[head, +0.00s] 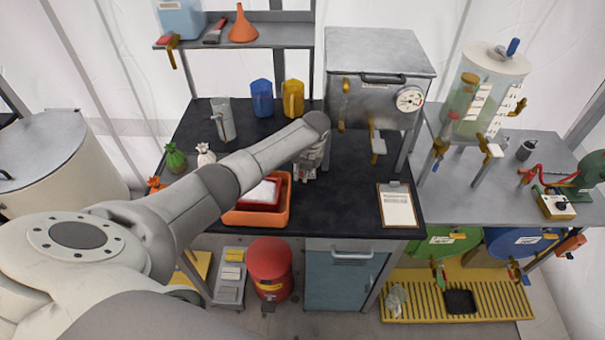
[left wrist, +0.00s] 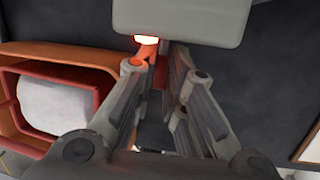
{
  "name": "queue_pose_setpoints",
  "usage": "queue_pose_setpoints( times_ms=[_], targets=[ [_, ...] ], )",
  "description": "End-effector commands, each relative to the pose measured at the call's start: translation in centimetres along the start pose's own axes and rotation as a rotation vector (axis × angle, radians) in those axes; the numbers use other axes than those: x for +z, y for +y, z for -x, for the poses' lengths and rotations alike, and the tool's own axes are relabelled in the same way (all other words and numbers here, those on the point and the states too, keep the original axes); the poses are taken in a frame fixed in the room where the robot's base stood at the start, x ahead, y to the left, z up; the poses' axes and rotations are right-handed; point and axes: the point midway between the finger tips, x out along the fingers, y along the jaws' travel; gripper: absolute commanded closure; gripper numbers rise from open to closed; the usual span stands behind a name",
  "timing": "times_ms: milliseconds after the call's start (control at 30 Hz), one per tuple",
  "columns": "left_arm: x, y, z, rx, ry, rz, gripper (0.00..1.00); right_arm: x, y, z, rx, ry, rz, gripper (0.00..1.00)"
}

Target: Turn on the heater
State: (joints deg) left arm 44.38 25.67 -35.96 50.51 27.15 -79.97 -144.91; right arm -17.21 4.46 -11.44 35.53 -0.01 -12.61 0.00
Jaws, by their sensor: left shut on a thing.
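My left gripper (head: 309,168) points down over the black bench, just right of the orange tray, partly behind my own arm. In the left wrist view its fingers (left wrist: 160,70) are close together on a small red-orange part (left wrist: 160,74), mostly hidden between them. A pale grey rounded body (left wrist: 181,20) lies just beyond the fingertips, with a glowing orange-white spot (left wrist: 147,39) at its lower edge. I cannot tell for sure whether this body is the heater. A steel box with a round dial (head: 408,99) stands on legs at the back right. My right gripper is not in view.
An orange tray (head: 233,217) holds a red bin with white contents; it also shows in the left wrist view (left wrist: 55,50). Blue (head: 262,98) and yellow (head: 293,98) jugs stand behind. A clipboard (head: 397,206) lies at right. The bench between is largely clear.

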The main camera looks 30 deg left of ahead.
Motion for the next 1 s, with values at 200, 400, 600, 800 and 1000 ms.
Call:
queue_pose_setpoints(
  times_ms=[200, 400, 600, 800, 1000],
  targets=[
    [0.11, 0.02, 0.04, -0.003, 0.023, -0.004, 1.0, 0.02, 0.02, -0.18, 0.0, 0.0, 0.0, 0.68],
    [0.1, 0.03, 0.05, -0.003, 0.025, -0.004, 1.0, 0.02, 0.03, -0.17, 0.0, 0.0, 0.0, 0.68],
    [0.09, 0.03, 0.04, -0.002, 0.024, -0.004, 0.82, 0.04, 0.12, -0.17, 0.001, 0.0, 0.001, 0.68],
    [0.09, 0.03, 0.03, -0.002, 0.024, -0.003, 0.79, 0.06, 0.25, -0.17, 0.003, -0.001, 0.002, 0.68],
    [0.13, 0.04, 0.31, -0.002, 0.024, -0.003, 0.79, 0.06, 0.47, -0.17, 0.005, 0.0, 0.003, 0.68]
  ],
)
